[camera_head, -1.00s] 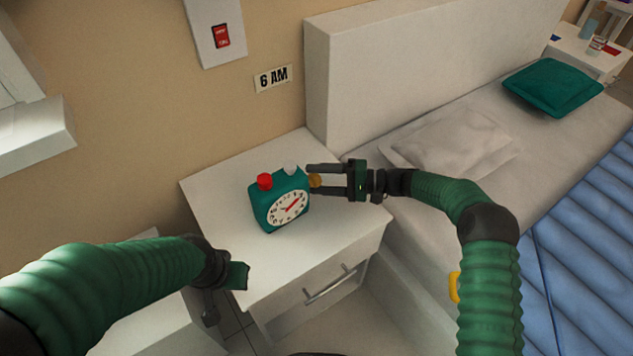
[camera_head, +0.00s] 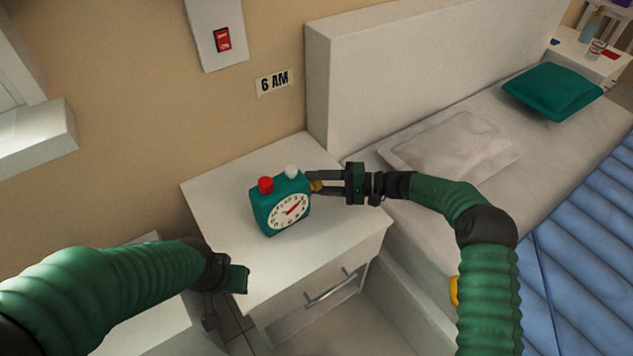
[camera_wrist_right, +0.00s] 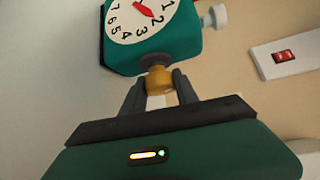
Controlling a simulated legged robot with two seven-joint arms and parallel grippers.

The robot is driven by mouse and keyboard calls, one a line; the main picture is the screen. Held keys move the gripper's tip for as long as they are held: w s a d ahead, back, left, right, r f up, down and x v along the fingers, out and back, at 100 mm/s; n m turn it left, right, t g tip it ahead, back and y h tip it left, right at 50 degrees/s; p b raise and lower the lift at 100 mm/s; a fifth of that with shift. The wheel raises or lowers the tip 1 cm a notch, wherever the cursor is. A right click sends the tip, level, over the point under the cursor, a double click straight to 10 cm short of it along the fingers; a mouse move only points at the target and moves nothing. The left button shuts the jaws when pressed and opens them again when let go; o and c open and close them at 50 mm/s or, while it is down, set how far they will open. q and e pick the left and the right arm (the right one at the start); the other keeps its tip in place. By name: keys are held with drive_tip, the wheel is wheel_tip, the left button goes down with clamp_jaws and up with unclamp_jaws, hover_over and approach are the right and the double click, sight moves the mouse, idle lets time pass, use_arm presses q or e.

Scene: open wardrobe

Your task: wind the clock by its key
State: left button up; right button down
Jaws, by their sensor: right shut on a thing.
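The teal clock (camera_head: 267,211) stands on the white nightstand, its white dial facing the front right. It has a red button (camera_head: 265,185) and a white button (camera_head: 291,172) on top. The gold key (camera_head: 316,186) sticks out of its right side. My right gripper (camera_head: 318,184) is shut on the key; the right wrist view shows the gold key (camera_wrist_right: 159,80) between both fingers, with the clock (camera_wrist_right: 180,42) just beyond. My left gripper (camera_head: 240,278) hangs at the nightstand's front left edge, away from the clock; its fingers are not clearly visible.
The nightstand (camera_head: 225,185) has free top around the clock and a drawer handle (camera_head: 330,288) in front. A bed with a grey pillow (camera_head: 450,145) and teal cushion (camera_head: 552,90) lies to the right. A red switch (camera_head: 223,39) and a "6 AM" sign (camera_head: 273,81) are on the wall.

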use_arm(q)
drive_tip(key=shift+w+p+v, duration=0.25)
drive_tip(key=shift+p+v, duration=0.85)
drive_tip(key=shift+v, duration=0.05)
use_arm(e)
drive_tip(key=shift+r+m+h, duration=0.15)
drive_tip(key=shift+m+h, duration=0.35)
drive_tip(key=shift+h, duration=0.2)
use_arm(q)
drive_tip(key=shift+r+p, duration=0.65)
drive_tip(key=shift+r, duration=0.05)
use_arm(e)
drive_tip(key=shift+m+g+h, duration=0.4)
drive_tip(key=shift+g+h, duration=0.1)
drive_tip(key=shift+m+g+h+p, duration=0.4)
drive_tip(key=shift+m+h+p, duration=0.1)
drive_tip(key=shift+h, duration=0.1)
use_arm(q)
drive_tip(key=shift+r, duration=0.7)
use_arm(e)
drive_tip(key=shift+f+m+g+h, duration=0.2)
drive_tip(key=shift+m+g+h, duration=0.1)
drive_tip(key=shift+h, duration=0.1)
drive_tip(key=c, duration=0.9)
unclamp_jaws()
drive_tip(key=shift+c, duration=0.2)
